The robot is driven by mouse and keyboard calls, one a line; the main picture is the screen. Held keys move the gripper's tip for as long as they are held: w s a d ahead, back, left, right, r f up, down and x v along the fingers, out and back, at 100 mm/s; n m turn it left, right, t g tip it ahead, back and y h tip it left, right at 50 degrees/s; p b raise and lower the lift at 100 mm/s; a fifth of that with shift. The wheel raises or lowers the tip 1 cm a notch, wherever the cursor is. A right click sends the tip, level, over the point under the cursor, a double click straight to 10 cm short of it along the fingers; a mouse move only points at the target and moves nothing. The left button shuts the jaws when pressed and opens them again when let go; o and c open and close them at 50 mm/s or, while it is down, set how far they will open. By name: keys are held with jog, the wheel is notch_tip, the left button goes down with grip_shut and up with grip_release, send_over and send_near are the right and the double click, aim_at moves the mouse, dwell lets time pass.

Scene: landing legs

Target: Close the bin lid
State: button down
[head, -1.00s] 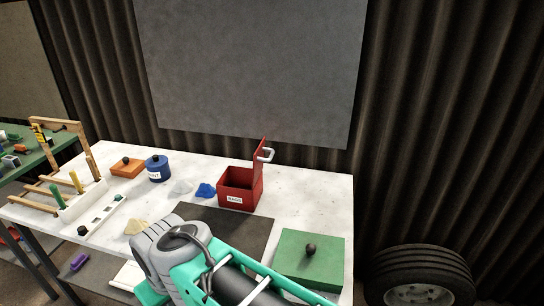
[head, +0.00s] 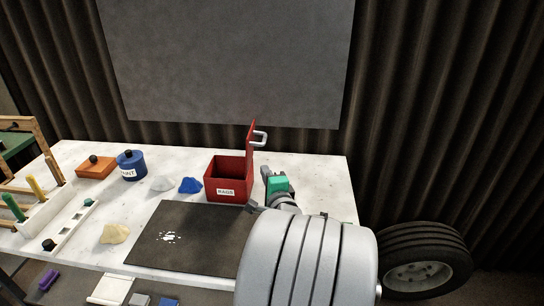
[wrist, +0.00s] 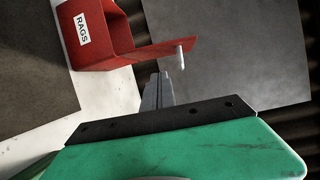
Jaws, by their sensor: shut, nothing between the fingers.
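The red bin (head: 229,180) labelled RAGS stands on the white table, its mouth open. Its red lid (head: 251,140) stands upright along the right side, with a pale handle (head: 261,138) on its outer face. In the wrist view the bin (wrist: 97,30) is at upper left, and the lid (wrist: 150,50) sticks out to the right with its handle (wrist: 180,57). My gripper (head: 266,171) is just right of the bin, lower than the handle. In the wrist view its fingers (wrist: 158,80) are shut and empty, apart from the lid and handle.
A dark mat (head: 190,235) with white specks lies in front of the bin. Blue and white cloth-like lumps (head: 190,185), a blue paint pot (head: 131,164) and an orange box (head: 95,167) stand left. A grey panel (head: 230,60) is behind. My arm covers the table's right front.

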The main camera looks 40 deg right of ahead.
jog(key=s+d+m+h, duration=0.3)
jog(key=s+d+m, duration=0.1)
jog(key=d, duration=0.1)
jog(key=w+d+r+p, duration=0.1)
jog(key=w+d+p, duration=0.1)
jog(key=w, duration=0.3)
jog(key=w+d+r+p, duration=0.1)
jog(key=w+p, duration=0.1)
jog(key=w, duration=0.3)
jog(key=shift+w+d+r+p, duration=0.2)
jog(key=shift+d+r+p, duration=0.15)
